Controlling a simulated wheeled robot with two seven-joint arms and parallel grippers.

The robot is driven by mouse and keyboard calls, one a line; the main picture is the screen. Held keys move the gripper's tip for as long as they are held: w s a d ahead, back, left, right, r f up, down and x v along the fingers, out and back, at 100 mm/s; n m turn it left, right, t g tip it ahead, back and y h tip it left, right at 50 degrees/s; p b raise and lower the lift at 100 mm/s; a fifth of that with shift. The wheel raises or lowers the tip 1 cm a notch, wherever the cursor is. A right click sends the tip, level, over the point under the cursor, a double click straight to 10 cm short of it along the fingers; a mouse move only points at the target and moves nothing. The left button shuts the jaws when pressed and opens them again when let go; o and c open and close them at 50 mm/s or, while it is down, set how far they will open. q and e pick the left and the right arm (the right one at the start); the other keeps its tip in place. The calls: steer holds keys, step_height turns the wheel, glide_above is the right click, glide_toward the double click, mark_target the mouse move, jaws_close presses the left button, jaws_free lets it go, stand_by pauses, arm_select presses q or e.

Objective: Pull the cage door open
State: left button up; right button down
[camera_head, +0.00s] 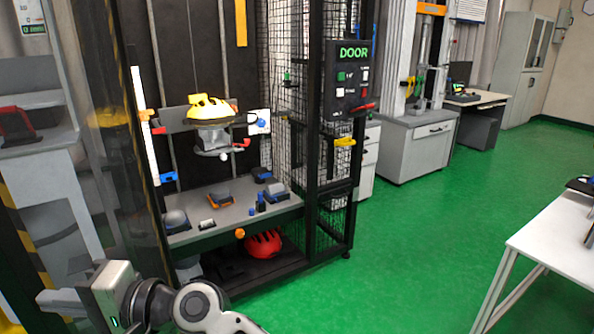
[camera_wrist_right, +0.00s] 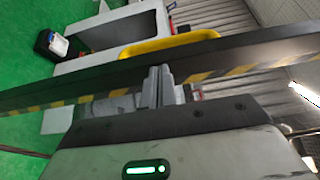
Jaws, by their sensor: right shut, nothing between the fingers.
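The cage door (camera_head: 95,160) is a clear panel in a dark frame with yellow-black striped edges, at the left of the head view. It stands swung out at an angle, and the cage front (camera_head: 225,200) is open beside it. My right gripper (camera_head: 50,301) is at the lower left, near the door's lower part. In the right wrist view its fingers (camera_wrist_right: 160,82) are shut with nothing between them. They are close to a dark striped bar (camera_wrist_right: 85,92), which looks like the door frame; I cannot tell whether they touch. My left gripper is not in view.
Inside the cage are a yellow helmet (camera_head: 211,108), a red helmet (camera_head: 263,243) and a grey shelf (camera_head: 235,216) with small parts. A DOOR control panel (camera_head: 351,75) hangs on the cage's right post. Green floor (camera_head: 430,230) is clear up to a white table (camera_head: 560,240).

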steer(key=shift+d, duration=0.1)
stand_by(0.4)
steer(key=s+d, duration=0.5)
steer(key=d, duration=0.7)
steer(key=w+d+f+m+t+h, duration=0.1)
steer(key=w+d+f+t+h, duration=0.1)
steer(key=d+f+t+h, duration=0.45)
steer(key=w+d+f+t+h, duration=0.2)
steer(key=d+f+t, duration=0.1)
steer(key=d+f, duration=0.75)
steer(key=s+d+f+n+h, duration=0.4)
steer(key=s+d+f+h, duration=0.2)
steer(key=d+f, duration=0.6)
steer(key=shift+s+d+f+h, duration=0.35)
steer(key=shift+s+d, duration=0.6)
steer(key=shift+s, duration=0.2)
